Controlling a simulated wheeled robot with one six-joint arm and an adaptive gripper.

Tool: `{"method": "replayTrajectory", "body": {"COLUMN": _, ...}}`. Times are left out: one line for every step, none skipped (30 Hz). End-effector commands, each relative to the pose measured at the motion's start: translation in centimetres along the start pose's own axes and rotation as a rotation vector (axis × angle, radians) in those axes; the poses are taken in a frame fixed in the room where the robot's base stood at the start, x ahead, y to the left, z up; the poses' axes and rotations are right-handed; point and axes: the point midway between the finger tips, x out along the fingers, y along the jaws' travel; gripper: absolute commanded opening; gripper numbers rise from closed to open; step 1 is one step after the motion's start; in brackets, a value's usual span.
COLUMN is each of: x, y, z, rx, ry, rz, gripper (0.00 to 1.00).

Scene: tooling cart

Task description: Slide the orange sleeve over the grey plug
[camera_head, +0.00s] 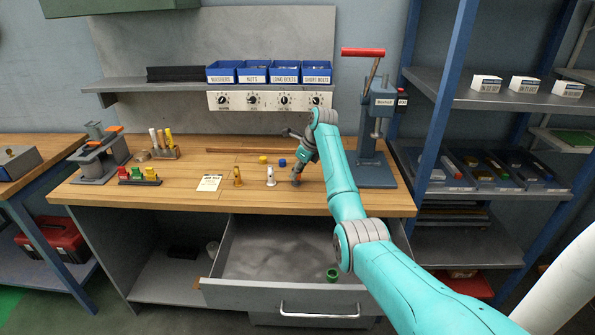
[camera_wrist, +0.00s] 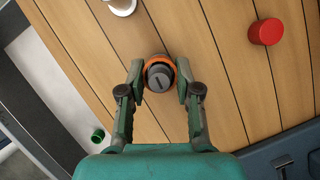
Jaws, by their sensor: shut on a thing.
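The orange sleeve (camera_wrist: 159,59) shows in the wrist view as a ring between my fingertips. The grey plug (camera_wrist: 160,78), round with a dark slot in its top, shows inside the ring. The orange shows above and at the sides of the plug; I cannot tell how far down the sleeve sits. My gripper (camera_wrist: 160,83) is shut on the sleeve, one finger on each side. In the head view my gripper (camera_head: 297,174) is low over the right part of the wooden bench (camera_head: 220,202); the sleeve is not clear there.
A white post (camera_head: 271,176) and an amber post (camera_head: 238,176) stand to the left. Yellow (camera_head: 263,159) and blue (camera_head: 282,162) caps lie behind. A red cap (camera_wrist: 265,32) is nearby. The press (camera_head: 376,170) stands right; the open drawer (camera_head: 255,292) holds a green cup (camera_head: 332,274).

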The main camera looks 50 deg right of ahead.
Motion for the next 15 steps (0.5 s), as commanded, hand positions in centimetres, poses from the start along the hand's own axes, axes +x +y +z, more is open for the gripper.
{"method": "replayTrajectory", "body": {"x": 0.00, "y": 0.00, "z": 0.00, "rx": 0.000, "ry": 0.000, "rz": 0.000, "gripper": 0.21}}
{"method": "replayTrajectory", "body": {"x": 0.00, "y": 0.00, "z": 0.00, "rx": 0.000, "ry": 0.000, "rz": 0.000, "gripper": 0.21}}
{"method": "replayTrajectory", "body": {"x": -0.01, "y": 0.00, "z": 0.00, "rx": 0.000, "ry": 0.000, "rz": 0.000, "gripper": 0.21}}
{"method": "replayTrajectory", "body": {"x": -0.01, "y": 0.00, "z": 0.00, "rx": 0.000, "ry": 0.000, "rz": 0.000, "gripper": 0.21}}
{"method": "replayTrajectory", "body": {"x": -0.01, "y": 0.00, "z": 0.00, "rx": 0.000, "ry": 0.000, "rz": 0.000, "gripper": 0.21}}
{"method": "replayTrajectory", "body": {"x": -0.01, "y": 0.00, "z": 0.00, "rx": 0.000, "ry": 0.000, "rz": 0.000, "gripper": 0.21}}
{"method": "replayTrajectory", "body": {"x": 0.00, "y": 0.00, "z": 0.00, "rx": 0.000, "ry": 0.000, "rz": 0.000, "gripper": 0.21}}
{"method": "replayTrajectory", "body": {"x": 0.01, "y": 0.00, "z": -0.01, "rx": 0.000, "ry": 0.000, "rz": 0.000, "gripper": 0.21}}
{"method": "replayTrajectory", "body": {"x": 0.05, "y": 0.01, "z": -0.02, "rx": 0.000, "ry": 0.000, "rz": 0.000, "gripper": 0.21}}
{"method": "replayTrajectory", "body": {"x": 0.08, "y": 0.01, "z": -0.04, "rx": 0.000, "ry": 0.000, "rz": 0.000, "gripper": 0.21}}
{"method": "replayTrajectory", "body": {"x": 0.13, "y": 0.01, "z": -0.06, "rx": 0.000, "ry": 0.000, "rz": 0.000, "gripper": 0.21}}
{"method": "replayTrajectory", "body": {"x": 0.20, "y": 0.01, "z": -0.09, "rx": 0.000, "ry": 0.000, "rz": 0.000, "gripper": 0.21}}
{"method": "replayTrajectory", "body": {"x": 0.26, "y": 0.01, "z": -0.11, "rx": 0.000, "ry": 0.000, "rz": 0.000, "gripper": 0.21}}
{"method": "replayTrajectory", "body": {"x": 0.33, "y": 0.01, "z": -0.14, "rx": 0.000, "ry": 0.000, "rz": 0.000, "gripper": 0.21}}
{"method": "replayTrajectory", "body": {"x": 0.42, "y": 0.00, "z": -0.18, "rx": 0.000, "ry": 0.000, "rz": 0.000, "gripper": 0.21}}
